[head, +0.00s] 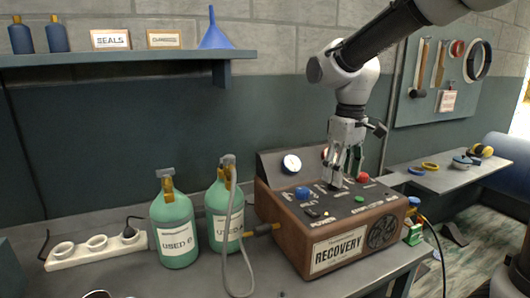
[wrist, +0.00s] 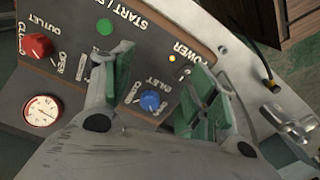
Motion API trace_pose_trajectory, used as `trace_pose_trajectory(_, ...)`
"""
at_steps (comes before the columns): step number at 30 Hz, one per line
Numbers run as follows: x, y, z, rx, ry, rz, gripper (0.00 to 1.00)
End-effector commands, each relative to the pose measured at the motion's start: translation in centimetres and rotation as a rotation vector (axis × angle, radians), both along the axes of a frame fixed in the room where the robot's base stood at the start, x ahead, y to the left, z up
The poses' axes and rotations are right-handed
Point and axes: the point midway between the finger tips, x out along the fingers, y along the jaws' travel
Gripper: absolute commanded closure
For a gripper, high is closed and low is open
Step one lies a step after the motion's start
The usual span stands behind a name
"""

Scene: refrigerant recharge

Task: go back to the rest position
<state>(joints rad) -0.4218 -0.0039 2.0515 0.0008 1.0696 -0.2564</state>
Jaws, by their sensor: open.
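My gripper (head: 343,176) is open and empty, pointing down close above the control panel of the recovery machine (head: 338,252). In the wrist view, my two green-padded fingers (wrist: 158,95) stand apart over the panel. The blue inlet knob (wrist: 150,101) shows between them, and I cannot tell how far below it is. The panel also has a red outlet knob (wrist: 37,46), a green start button (wrist: 104,27), a lit yellow power light (wrist: 172,58) and a round gauge (wrist: 42,111). In the head view, my fingers hide part of the panel.
Two green cylinders (head: 174,232) stand left of the machine, with a grey hose (head: 228,262) by one. A power strip (head: 95,247) lies at the far left. A shelf (head: 120,58) with bottles and a blue funnel (head: 215,35) hangs above. A tool board (head: 440,75) is at right.

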Motion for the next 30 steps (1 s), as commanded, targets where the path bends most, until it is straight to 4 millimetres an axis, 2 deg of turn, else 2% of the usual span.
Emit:
trace_pose_trajectory(1,-1.8,-2.0,0.4,0.009,-0.019,-0.076,0.42)
trace_pose_trajectory(3,-4.3,-4.6,0.6,0.025,-0.044,-0.189,0.42)
trace_pose_trajectory(9,-12.8,-11.8,0.5,0.077,-0.149,-0.482,0.42)
trace_pose_trajectory(12,-16.2,-14.0,0.3,0.096,-0.208,-0.557,0.42)
trace_pose_trajectory(14,-17.6,-15.0,0.4,0.105,-0.241,-0.592,0.42)
trace_pose_trajectory(16,-18.5,-15.8,0.9,0.115,-0.281,-0.625,0.42)
trace_pose_trajectory(20,-19.0,-16.6,2.0,0.128,-0.336,-0.665,0.42)
trace_pose_trajectory(30,-19.0,-16.8,2.1,0.126,-0.336,-0.674,0.42)
